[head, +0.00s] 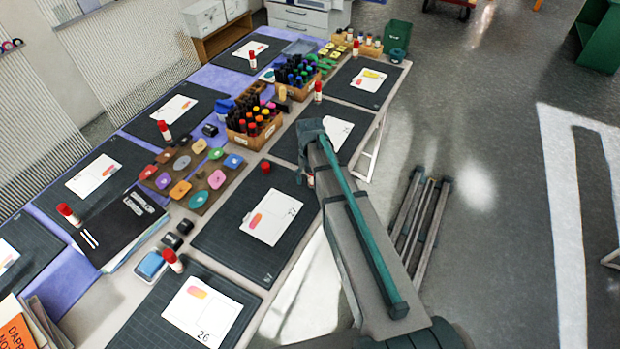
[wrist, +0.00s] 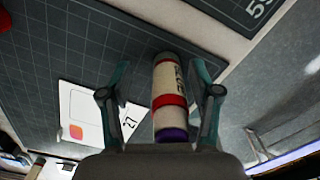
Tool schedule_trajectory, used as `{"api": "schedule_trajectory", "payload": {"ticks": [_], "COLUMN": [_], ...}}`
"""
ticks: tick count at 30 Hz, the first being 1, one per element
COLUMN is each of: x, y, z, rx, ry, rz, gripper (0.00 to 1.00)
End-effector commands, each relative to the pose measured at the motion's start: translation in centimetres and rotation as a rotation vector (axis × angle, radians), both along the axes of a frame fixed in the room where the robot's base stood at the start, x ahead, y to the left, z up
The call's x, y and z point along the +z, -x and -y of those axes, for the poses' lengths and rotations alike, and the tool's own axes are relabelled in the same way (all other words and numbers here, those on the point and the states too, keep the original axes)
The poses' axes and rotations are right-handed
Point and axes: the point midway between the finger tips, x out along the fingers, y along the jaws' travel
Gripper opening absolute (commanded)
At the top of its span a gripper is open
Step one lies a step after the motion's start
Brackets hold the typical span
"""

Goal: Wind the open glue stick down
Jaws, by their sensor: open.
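The open glue stick (wrist: 167,82) is a white tube with a red band and a purple end in the wrist view. It lies between the two fingers of my gripper (wrist: 161,72), with small gaps showing at its sides. My gripper (head: 306,176) is open. In the head view it is above the right edge of a dark cutting mat (head: 222,238), and my arm hides most of the glue stick there; only a small bit (head: 310,179) shows. A loose red cap (head: 266,167) sits on the mat's far part.
A card marked 27 (head: 270,216) lies on the mat and also shows in the wrist view (wrist: 84,112). Several capped glue sticks, such as one near the front (head: 172,260), stand at other mats. A wooden box of bottles (head: 254,125) and a paint board (head: 189,178) stand left of my gripper.

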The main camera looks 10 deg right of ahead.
Motion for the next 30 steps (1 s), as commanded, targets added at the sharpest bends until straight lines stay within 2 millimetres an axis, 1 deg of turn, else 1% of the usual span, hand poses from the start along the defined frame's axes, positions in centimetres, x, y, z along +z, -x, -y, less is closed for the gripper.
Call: {"api": "schedule_trajectory", "payload": {"ticks": [7, 11, 30], "x": [0.01, 0.01, 0.01], "y": [0.0, -0.04, -0.34], "z": [0.0, 0.06, 0.58], "rx": [-0.004, -0.074, -0.883], "ry": [0.0, 0.0, 0.0], "rz": [0.0, 0.0, 0.0], "gripper": [0.62, 0.62, 0.62]}}
